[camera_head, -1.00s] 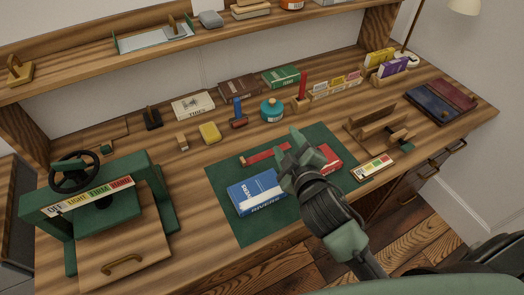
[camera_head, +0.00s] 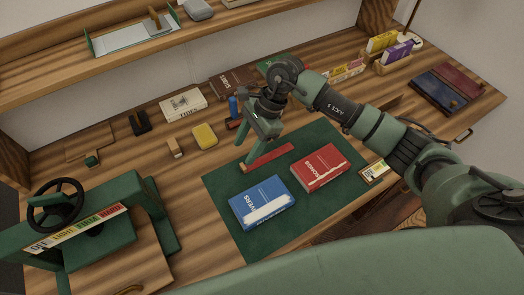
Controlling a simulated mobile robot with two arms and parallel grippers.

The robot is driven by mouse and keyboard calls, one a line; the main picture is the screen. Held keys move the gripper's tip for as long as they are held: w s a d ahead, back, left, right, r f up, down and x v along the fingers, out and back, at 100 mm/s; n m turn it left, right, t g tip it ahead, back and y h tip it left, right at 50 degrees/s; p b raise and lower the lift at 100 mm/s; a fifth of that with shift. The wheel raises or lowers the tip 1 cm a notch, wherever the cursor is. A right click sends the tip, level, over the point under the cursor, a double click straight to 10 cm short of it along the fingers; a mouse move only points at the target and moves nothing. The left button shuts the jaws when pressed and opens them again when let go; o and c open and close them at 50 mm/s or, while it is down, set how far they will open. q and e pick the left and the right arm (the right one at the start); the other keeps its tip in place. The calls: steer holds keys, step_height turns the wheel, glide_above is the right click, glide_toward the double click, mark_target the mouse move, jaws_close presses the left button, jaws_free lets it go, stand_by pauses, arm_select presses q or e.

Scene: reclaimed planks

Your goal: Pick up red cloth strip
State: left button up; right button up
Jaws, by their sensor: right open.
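The red cloth strip (camera_head: 274,156) lies flat near the back edge of the green mat (camera_head: 224,189). My right gripper (camera_head: 251,153) points down at the left end of the strip, with its green fingers apart and nothing held between them. The fingers hide part of that end. I cannot tell whether a fingertip touches the strip or hovers just above it. My left gripper is not in view.
A blue book (camera_head: 262,203) and a red book (camera_head: 321,168) lie on the mat in front of the strip. A yellow block (camera_head: 204,136) and a small wooden block (camera_head: 174,148) stand left of the gripper. A green press (camera_head: 100,225) stands at the left.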

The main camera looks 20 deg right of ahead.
mark_target(243, 166)
steer(key=shift+w+d+f+h, duration=0.1)
steer(key=shift+d+f+h, duration=0.1)
steer(key=shift+d, duration=0.2)
steer(key=shift+d+f+h, duration=0.1)
steer(key=shift+d+h, duration=0.1)
steer(key=shift+d, duration=0.2)
steer(key=shift+f, duration=0.25)
steer(key=p+x, duration=0.2)
steer(key=x, duration=0.4)
steer(key=shift+a+f+p, duration=0.15)
steer(key=shift+p, duration=0.15)
steer(key=shift+f, duration=0.25)
jaws_close()
